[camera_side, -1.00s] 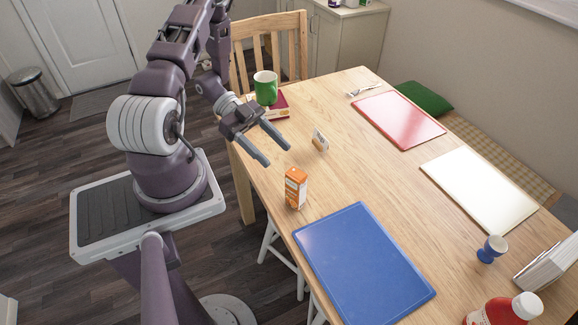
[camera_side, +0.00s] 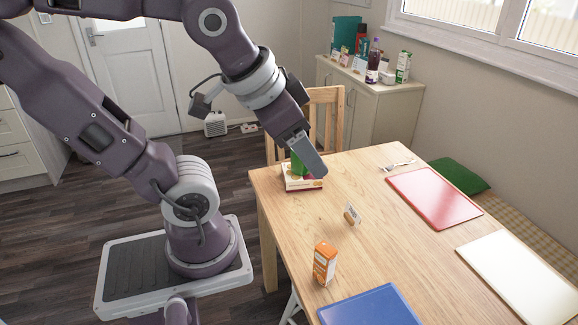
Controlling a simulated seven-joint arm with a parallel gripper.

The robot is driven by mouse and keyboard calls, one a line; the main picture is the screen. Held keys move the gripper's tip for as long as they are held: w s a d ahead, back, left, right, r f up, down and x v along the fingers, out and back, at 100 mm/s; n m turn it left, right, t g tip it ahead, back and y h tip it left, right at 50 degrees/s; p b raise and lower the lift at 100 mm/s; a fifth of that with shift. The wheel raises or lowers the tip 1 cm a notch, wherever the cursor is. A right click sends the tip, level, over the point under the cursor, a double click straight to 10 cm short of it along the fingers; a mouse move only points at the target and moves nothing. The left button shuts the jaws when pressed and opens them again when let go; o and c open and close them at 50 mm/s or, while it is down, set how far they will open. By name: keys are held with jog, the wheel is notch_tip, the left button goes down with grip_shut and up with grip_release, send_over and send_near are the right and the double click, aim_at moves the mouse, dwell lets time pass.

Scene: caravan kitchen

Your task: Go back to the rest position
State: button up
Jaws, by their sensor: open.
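My gripper (camera_side: 318,174) hangs at the end of my raised arm above the far left part of the wooden table (camera_side: 378,235). It points down and is seen nearly side-on, so its fingers overlap and the gap between them is hidden. I see nothing held in it. In the picture it overlaps a green mug (camera_side: 297,166), which is partly hidden behind it and stands on a small stack of books (camera_side: 302,184). I cannot tell how far the fingers are from the mug.
An orange carton (camera_side: 325,263) and a small card-like item (camera_side: 351,214) stand on the table. Blue (camera_side: 370,308), red (camera_side: 434,197) and white (camera_side: 520,272) boards lie flat. Cutlery (camera_side: 398,164) is at the back. A chair (camera_side: 328,115) stands behind the table.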

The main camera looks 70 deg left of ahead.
jog(key=shift+g+h, duration=0.3)
jog(key=shift+h, duration=0.4)
jog(key=s+d, duration=0.3)
jog(key=s, duration=0.1)
jog(key=shift+f, duration=0.3)
jog(key=shift+w, duration=0.1)
